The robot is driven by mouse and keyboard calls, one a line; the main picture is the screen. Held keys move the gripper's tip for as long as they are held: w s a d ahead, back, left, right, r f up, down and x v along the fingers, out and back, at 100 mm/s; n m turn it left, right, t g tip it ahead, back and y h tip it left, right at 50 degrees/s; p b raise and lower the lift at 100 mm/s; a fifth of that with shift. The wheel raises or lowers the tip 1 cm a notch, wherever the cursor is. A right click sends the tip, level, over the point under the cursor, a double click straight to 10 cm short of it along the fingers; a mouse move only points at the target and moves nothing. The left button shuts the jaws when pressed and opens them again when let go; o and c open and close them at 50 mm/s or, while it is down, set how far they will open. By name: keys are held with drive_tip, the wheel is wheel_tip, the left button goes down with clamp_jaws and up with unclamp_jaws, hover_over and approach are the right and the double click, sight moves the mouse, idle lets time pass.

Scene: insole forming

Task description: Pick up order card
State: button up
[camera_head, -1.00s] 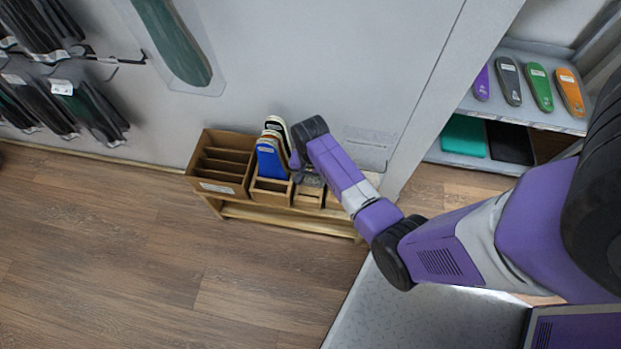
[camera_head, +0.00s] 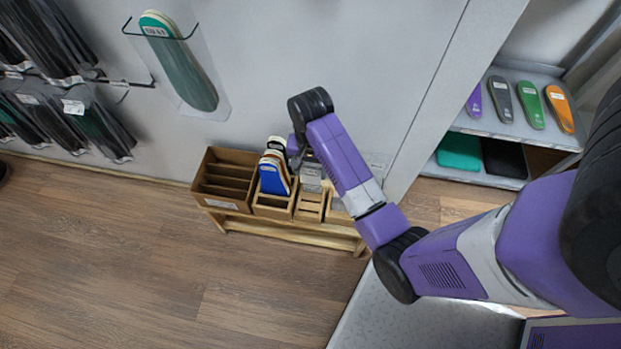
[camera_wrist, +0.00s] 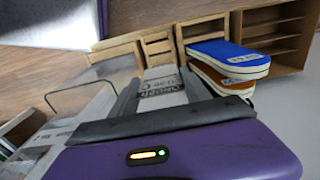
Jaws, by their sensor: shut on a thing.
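My gripper (camera_wrist: 160,90) is shut on the order card (camera_wrist: 161,72), a pale card with dark printed lettering. In the wrist view the card stands between the two grey fingers, in front of a wooden box. In the head view my gripper (camera_head: 303,158) is over the wooden stand by the wall, mostly hidden behind my purple arm. A pale grey piece that looks like the card (camera_head: 311,176) shows just below it. I cannot tell whether the card's lower edge is clear of the box.
Blue-topped insoles (camera_head: 272,178) (camera_wrist: 225,52) stand in a wooden box beside the card. An empty slotted brown box (camera_head: 228,160) is to the left. A wire holder (camera_wrist: 75,92) shows in the wrist view. Shelves with coloured insoles (camera_head: 529,104) are at right.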

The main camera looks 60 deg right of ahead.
wheel_tip(320, 180, up, 10)
drive_tip(key=p, duration=0.3)
drive_tip(key=shift+f, duration=0.2)
drive_tip(key=shift+r+p, duration=0.8)
drive_tip(key=shift+p, duration=0.05)
